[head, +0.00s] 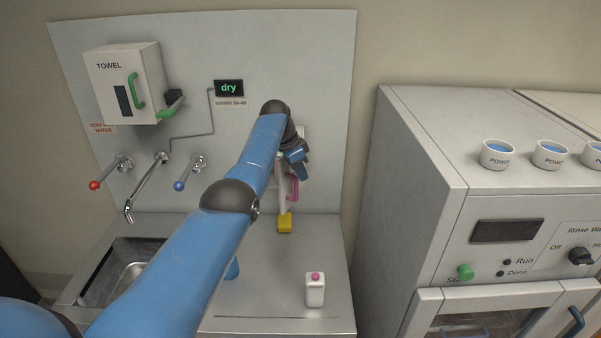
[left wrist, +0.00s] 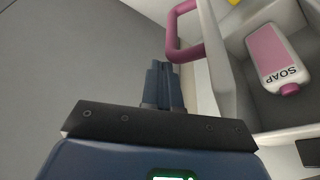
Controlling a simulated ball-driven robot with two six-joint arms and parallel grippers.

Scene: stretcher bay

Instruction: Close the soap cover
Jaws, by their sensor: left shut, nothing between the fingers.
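The soap cover (head: 283,197) is a pale panel standing out from the wall unit, partly hidden behind my left arm. Its pink handle (head: 293,187) shows just below my left gripper (head: 301,166). In the left wrist view the pink handle (left wrist: 185,32) is on the outer side of a white panel. The cover stands open: a white soap bottle with a pink label (left wrist: 273,55), marked SOAP, is visible in the holder (left wrist: 232,82). My left gripper (left wrist: 163,68) is shut and empty, close beside the handle, with no visible grip on it. My right gripper is not in view.
The sink (head: 118,272) and taps are at left, below the towel box (head: 105,85). A large grey machine (head: 410,180) stands at right.

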